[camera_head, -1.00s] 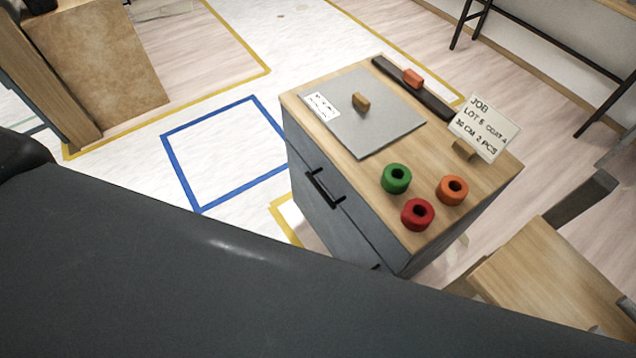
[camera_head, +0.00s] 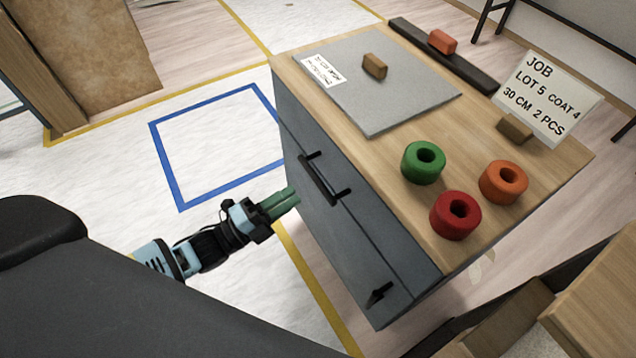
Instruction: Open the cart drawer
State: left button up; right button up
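The cart (camera_head: 345,258) stands at centre right, grey-blue with a wooden top. Its upper drawer (camera_head: 376,228) is flush with the cart front and has a black bar handle (camera_head: 318,178). A second black handle (camera_head: 378,293) shows lower down on the front. My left gripper (camera_head: 292,198) reaches in from the left, with green fingers pointing toward the drawer front, just left of and a little below the upper handle. It is not around the handle. The fingers appear close together, and I cannot tell whether there is a gap. My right gripper is not in view.
On the cart top (camera_head: 400,160) are a grey plate (camera_head: 385,95), green (camera_head: 423,162), orange (camera_head: 503,182) and red rings (camera_head: 455,215), a dark bar (camera_head: 445,55) and a job sign (camera_head: 547,98). A wooden surface (camera_head: 595,310) stands at lower right. Floor left of the cart is clear.

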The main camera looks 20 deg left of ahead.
aim_at(316, 178)
pick_arm(q)
jog(key=x, duration=0.8)
jog(key=shift+r, duration=0.1)
jog(key=shift+s, duration=0.1)
grip_shut()
jog(key=shift+a, duration=0.1)
